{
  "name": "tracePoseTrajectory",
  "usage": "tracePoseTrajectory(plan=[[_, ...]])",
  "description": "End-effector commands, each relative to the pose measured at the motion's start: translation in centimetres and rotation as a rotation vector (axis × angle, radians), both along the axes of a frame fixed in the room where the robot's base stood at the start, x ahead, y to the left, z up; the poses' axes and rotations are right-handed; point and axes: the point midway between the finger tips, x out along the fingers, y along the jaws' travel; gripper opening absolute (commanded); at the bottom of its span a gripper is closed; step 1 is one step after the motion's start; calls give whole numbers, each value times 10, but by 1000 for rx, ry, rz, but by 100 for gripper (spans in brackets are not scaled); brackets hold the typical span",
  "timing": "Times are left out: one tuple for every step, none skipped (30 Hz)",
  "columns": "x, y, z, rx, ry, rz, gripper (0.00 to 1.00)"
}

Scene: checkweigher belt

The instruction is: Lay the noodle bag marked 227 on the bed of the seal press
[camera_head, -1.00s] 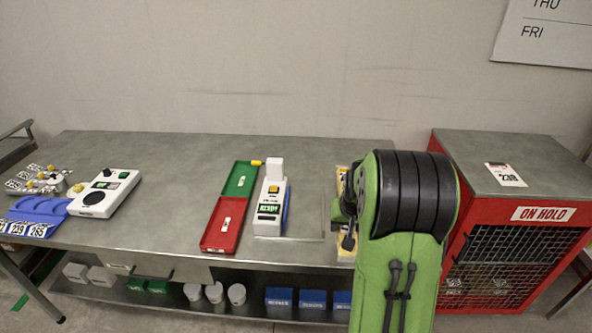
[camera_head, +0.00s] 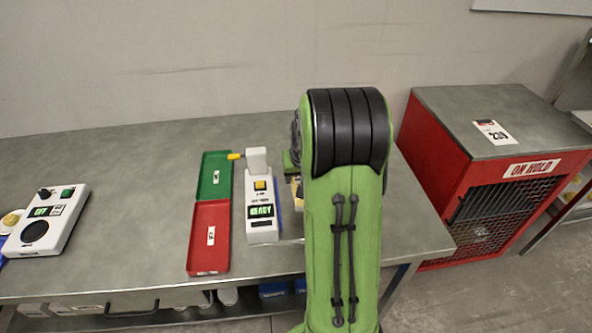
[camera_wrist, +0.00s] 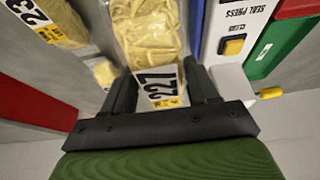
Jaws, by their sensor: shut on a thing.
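The noodle bag marked 227 (camera_wrist: 155,38) is a clear pack of yellow noodles with a white and yellow label. In the wrist view my gripper (camera_wrist: 160,76) is shut on it, with the label end between the dark fingers. The white seal press (camera_head: 262,213) has a yellow button and a green READY display. In the wrist view the press (camera_wrist: 232,22) is just right of the bag, with a blue strip (camera_wrist: 197,22) between them. In the head view my arm hides the gripper and most of the bag.
Another noodle bag (camera_wrist: 62,20) and a smaller pack (camera_wrist: 103,72) lie left of the held bag. A green tray (camera_head: 215,176) and a red tray (camera_head: 208,238) adjoin the press. A control box (camera_head: 48,220) is at left. The red ON HOLD cage (camera_head: 500,215) is at right.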

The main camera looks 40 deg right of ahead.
Motion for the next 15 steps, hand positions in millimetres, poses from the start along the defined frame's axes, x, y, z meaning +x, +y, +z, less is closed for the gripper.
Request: tracePoseTrajectory(plan=[[0,0,-12,1,1,1,18],[0,0,-16,1,1,1,18],[0,0,-22,1,1,1,18],[0,0,-27,1,1,1,18],[0,0,-31,1,1,1,18],[0,0,-37,0,0,1,18],[0,0,-41,1,1,1,18],[0,0,-45,1,1,1,18],[0,0,-50,1,1,1,18],[1,0,-55,0,0,1,18],[1,0,-59,0,0,1,18],[1,0,-65,0,0,1,18],[1,0,-69,0,0,1,18],[1,0,-73,-1,-1,1,18],[1,0,-77,-1,-1,1,18]])
